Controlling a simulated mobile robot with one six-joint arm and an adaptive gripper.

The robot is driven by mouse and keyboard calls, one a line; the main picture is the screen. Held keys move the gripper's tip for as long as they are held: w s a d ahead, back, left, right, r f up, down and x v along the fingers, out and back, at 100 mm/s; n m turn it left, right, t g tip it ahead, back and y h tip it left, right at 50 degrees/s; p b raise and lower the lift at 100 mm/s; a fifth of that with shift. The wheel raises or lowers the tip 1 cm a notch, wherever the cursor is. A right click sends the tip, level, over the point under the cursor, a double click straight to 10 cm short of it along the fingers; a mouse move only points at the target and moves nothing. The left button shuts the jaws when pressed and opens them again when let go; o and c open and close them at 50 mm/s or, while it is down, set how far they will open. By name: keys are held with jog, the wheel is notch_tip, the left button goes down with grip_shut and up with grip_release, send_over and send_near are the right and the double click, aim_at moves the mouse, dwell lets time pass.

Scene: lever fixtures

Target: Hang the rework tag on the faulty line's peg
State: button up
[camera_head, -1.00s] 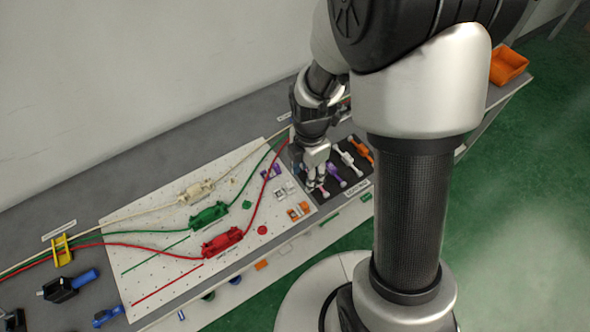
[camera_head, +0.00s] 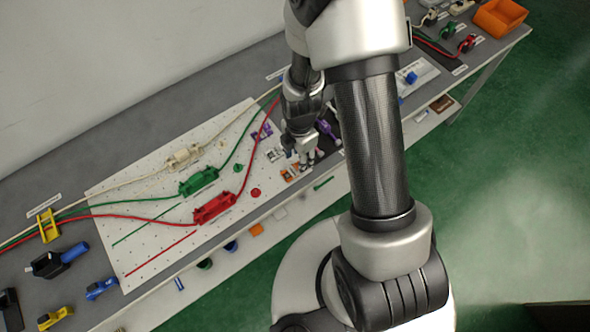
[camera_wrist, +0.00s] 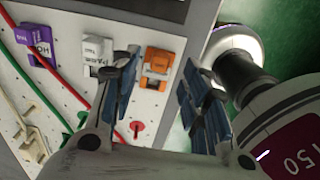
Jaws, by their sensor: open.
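My gripper (camera_head: 303,162) is open over the right end of the white pegboard (camera_head: 150,210). In the wrist view its blue-padded fingers (camera_wrist: 161,58) appear on either side of an orange tag (camera_wrist: 157,66); I cannot tell the height gap. The orange tag also shows in the head view (camera_head: 289,174). The white tag (camera_wrist: 97,55) and purple tag (camera_wrist: 40,42) lie in a row to its left. A red round peg (camera_wrist: 136,128) shows below the tags, and a green peg (camera_head: 238,168) is farther left. The orange tag's lettering is unreadable.
Red (camera_head: 214,208), green (camera_head: 199,180) and cream (camera_head: 183,157) line fixtures with cables lie on the board. An orange bin (camera_head: 499,17) is at the far right. My arm column hides part of the bench.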

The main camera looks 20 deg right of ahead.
aim_at(293, 171)
notch_tip(293, 171, down, 3)
jog(key=shift+f+b, duration=0.15)
jog(key=shift+b, duration=0.25)
jog(key=c, duration=0.9)
jog(key=shift+o, duration=0.2)
